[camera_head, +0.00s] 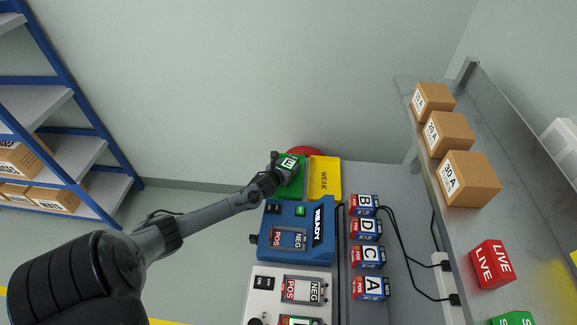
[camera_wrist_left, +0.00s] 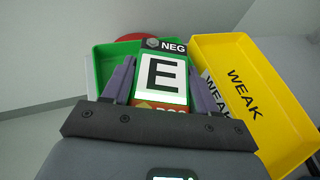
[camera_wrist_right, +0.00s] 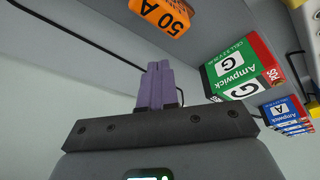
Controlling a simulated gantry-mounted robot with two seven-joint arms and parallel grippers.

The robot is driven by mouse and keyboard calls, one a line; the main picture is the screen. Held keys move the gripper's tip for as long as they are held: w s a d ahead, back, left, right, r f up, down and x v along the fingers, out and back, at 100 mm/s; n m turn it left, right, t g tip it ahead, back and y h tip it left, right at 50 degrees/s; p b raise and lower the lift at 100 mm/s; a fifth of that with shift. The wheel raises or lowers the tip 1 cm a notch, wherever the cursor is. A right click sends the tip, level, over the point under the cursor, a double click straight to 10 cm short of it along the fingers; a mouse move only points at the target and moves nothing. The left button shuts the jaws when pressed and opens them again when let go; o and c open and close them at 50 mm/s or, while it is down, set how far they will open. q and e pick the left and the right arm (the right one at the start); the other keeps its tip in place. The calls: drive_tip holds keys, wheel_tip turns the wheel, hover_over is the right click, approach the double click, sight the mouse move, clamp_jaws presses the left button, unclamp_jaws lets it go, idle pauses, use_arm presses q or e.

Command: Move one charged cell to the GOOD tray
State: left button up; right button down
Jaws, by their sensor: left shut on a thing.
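My left gripper (camera_head: 279,166) is shut on cell E (camera_wrist_left: 162,76), a green-sided block with a white E label and a NEG end. It holds the cell over the green tray (camera_wrist_left: 104,52), which also shows at the back in the head view (camera_head: 291,190). Whether the cell touches the tray floor I cannot tell.
A blue READY station (camera_head: 292,213) and a white station (camera_head: 262,283) stand in front of the trays. Blue cells B, D, C, A (camera_head: 370,288) line up to their right. A grey shelf (camera_head: 490,140) holds boxes. Cell G (camera_wrist_right: 238,70) is near my right gripper.

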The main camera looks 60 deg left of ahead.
use_arm(q)
drive_tip(key=o, duration=1.5)
drive_tip(key=shift+a, duration=0.1)
drive_tip(key=shift+r, duration=0.1)
drive_tip(key=shift+s+d+r+p, duration=0.2)
drive_tip(key=shift+s+r+p, duration=0.05)
drive_tip(key=shift+s+p, duration=0.1)
use_arm(e)
drive_tip(key=shift+a+r, duration=0.15)
drive_tip(key=shift+r, duration=0.15)
use_arm(q)
drive_tip(key=p+v, duration=0.2)
drive_tip(key=v, duration=0.7)
drive_tip(key=shift+s+d, duration=0.1)
use_arm(e)
wheel_tip(320, 180, up, 2)
drive_tip(key=shift+r, duration=0.1)
use_arm(q)
drive_tip(key=shift+v, duration=0.95)
use_arm(e)
drive_tip(key=shift+r, duration=0.1)
